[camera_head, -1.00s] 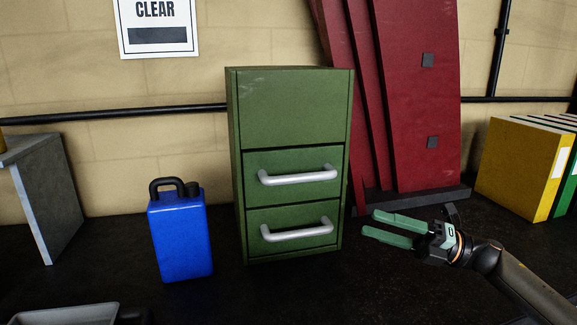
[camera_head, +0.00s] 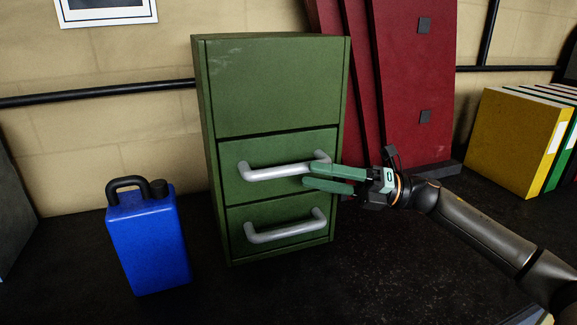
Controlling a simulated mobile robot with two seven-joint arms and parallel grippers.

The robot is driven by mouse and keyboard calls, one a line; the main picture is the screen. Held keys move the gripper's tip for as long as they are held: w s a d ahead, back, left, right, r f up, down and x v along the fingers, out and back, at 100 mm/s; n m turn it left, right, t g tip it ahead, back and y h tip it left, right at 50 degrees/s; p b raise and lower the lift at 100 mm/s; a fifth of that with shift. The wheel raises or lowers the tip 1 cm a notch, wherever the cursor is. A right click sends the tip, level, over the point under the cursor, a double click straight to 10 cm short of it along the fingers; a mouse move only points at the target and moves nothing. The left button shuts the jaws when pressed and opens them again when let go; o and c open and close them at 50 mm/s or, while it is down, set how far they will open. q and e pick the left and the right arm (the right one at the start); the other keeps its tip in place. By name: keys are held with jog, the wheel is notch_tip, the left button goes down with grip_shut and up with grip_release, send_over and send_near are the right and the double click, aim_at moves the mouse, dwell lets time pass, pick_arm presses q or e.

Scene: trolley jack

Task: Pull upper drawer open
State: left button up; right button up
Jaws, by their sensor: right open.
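A green cabinet (camera_head: 272,88) stands upright on the dark surface against the wall. Its upper drawer (camera_head: 275,150) has a silver bar handle (camera_head: 275,173) and looks closed. The lower drawer (camera_head: 250,218) has a like handle (camera_head: 287,234) and also looks closed. My right gripper (camera_head: 306,177) is open, with its two green fingers pointing left. Its fingertips overlap the right end of the upper handle in the picture; whether they touch it I cannot tell. My left gripper is not in view.
A blue canister (camera_head: 149,245) stands left of the cabinet. Dark red panels (camera_head: 412,90) lean on the wall behind it at right. Yellow and green binders (camera_head: 513,140) stand at far right. The floor in front of the cabinet is clear.

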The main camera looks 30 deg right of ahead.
aim_at(298, 166)
jog(key=p+x, duration=0.1)
jog(key=x, duration=0.3)
jog(key=shift+w+a+r, duration=0.1)
jog(key=shift+r, duration=0.05)
jog(key=shift+p+x, duration=0.35)
jog(key=shift+x, duration=0.45)
jog(key=shift+c, duration=0.2)
grip_shut()
dwell(0.6)
